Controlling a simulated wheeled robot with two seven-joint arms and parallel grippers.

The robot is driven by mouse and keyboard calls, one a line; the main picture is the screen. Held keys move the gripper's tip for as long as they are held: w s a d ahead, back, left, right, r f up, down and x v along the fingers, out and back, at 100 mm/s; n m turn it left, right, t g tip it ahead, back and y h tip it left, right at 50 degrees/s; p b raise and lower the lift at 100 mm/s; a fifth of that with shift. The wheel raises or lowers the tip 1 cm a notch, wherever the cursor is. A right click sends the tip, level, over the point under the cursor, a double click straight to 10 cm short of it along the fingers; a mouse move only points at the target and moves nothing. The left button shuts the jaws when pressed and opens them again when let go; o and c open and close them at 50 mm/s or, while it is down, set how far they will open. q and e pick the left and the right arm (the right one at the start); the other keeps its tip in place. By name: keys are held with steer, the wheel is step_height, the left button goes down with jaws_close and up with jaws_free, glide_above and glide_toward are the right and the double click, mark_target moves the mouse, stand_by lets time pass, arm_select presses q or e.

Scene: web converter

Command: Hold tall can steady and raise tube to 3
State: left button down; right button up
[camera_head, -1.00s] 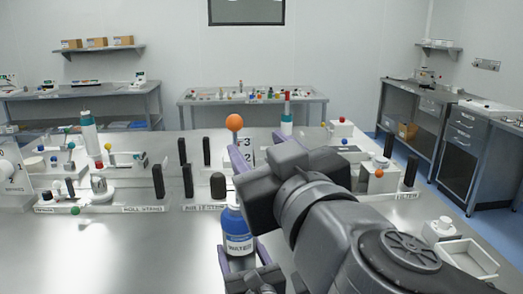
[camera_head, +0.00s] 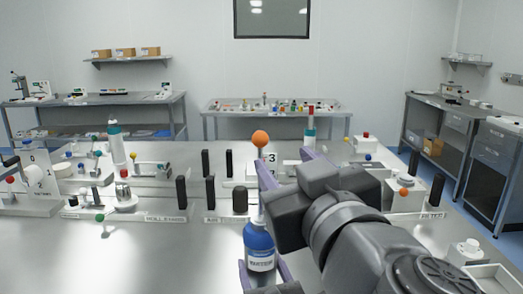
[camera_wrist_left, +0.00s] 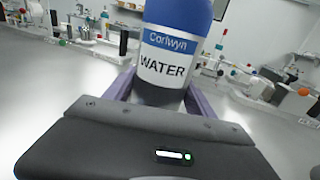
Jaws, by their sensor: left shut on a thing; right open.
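A blue bottle labelled WATER (camera_head: 260,262) stands upright in the lower middle of the head view; it looks like the tall can. My left gripper (camera_head: 262,272) is shut around it; the left wrist view shows the bottle (camera_wrist_left: 170,45) between its purple fingers. An orange ball (camera_head: 260,138) sits above the bottle, in front of or beside a white plate marked 3 and 2 (camera_head: 270,158). My right gripper (camera_head: 287,161) is open, its purple fingers just right of and below the ball. Its arm hides part of the bench behind. I cannot tell whether the tube touches a finger.
Black posts (camera_head: 181,192) and white labelled stations stand left of the bottle. A white tray (camera_head: 492,280) lies at the front right. The bench's front left is clear.

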arm_select(q)
steer(key=shift+c, duration=1.2)
jaws_free()
steer(key=shift+r, duration=0.1)
steer(key=v, duration=1.2)
